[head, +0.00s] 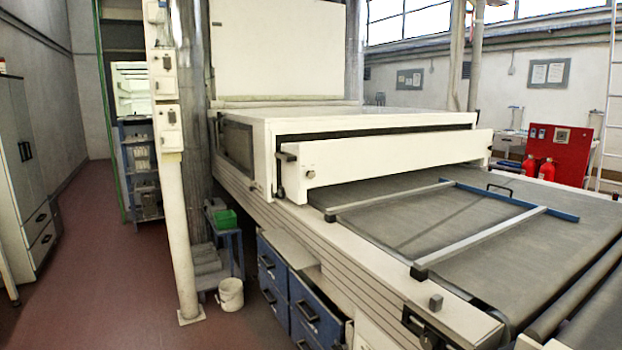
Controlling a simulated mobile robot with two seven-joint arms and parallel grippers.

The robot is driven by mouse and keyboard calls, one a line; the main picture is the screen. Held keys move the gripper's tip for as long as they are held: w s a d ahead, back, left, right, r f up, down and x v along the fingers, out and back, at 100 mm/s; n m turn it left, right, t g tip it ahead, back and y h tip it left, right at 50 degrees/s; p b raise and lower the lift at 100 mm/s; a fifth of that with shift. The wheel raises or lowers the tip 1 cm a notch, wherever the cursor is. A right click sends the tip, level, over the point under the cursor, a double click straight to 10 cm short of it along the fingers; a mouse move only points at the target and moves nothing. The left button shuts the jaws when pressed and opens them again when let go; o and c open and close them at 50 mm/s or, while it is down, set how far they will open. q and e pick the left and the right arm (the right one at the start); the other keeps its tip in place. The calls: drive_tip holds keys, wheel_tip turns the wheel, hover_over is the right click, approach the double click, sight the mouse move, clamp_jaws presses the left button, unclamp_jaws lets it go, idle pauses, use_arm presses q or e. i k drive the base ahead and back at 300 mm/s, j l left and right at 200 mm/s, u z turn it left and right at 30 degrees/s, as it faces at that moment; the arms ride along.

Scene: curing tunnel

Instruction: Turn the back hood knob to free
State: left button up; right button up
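The white hood (380,124) of the curing tunnel sits over the grey conveyor belt (480,235). A white front flap (400,157) hangs across its opening, with a dark gap above it. A small dark knob (281,194) shows low on the hood's near corner. A dark fitting (289,157) sits at the flap's left end. A dark window panel (238,144) is on the hood's left side. I cannot tell any back hood knob apart at the far end of that side, nor its setting. Neither of my grippers is in view.
A white post (176,215) with switch boxes stands left of the tunnel. A white bucket (230,294), a small blue-grey stand (228,245) and blue drawers (290,290) line the tunnel's side. Red floor (110,270) lies clear between the post and the grey cabinets (22,175).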

sight(310, 174)
drive_tip(key=i+j+u, duration=0.55)
drive_tip(key=i+z, duration=0.3)
drive_tip(key=i+j+z, duration=0.3)
drive_tip(key=i, duration=0.15)
drive_tip(key=i+j+z, duration=0.25)
drive_tip(key=i+l, duration=0.05)
drive_tip(key=i, duration=0.05)
